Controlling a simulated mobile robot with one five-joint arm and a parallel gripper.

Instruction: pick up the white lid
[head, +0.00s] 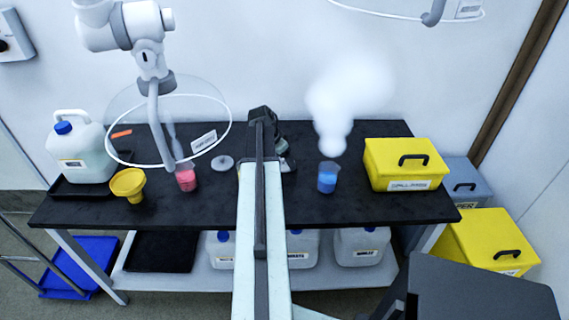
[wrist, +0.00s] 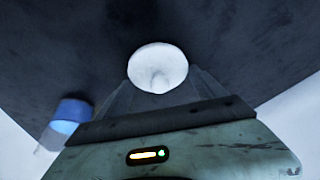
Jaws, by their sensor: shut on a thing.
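The white lid (wrist: 158,62) is round with a small knob, and it shows in the wrist view at the upper middle. My gripper (wrist: 160,82) is shut on it, with one finger on each side. The dark tabletop lies behind it in that view. In the head view my own arm hides most of the gripper and I cannot make out the held lid there. A separate pale grey round lid (head: 222,163) lies on the black bench (head: 330,208), left of my arm.
A blue beaker (head: 327,178) with white vapour stands right of my arm; it also shows in the wrist view (wrist: 72,110). A pink beaker (head: 186,178), a yellow funnel (head: 128,184) and a white jug (head: 82,155) stand left. A yellow box (head: 405,165) stands right.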

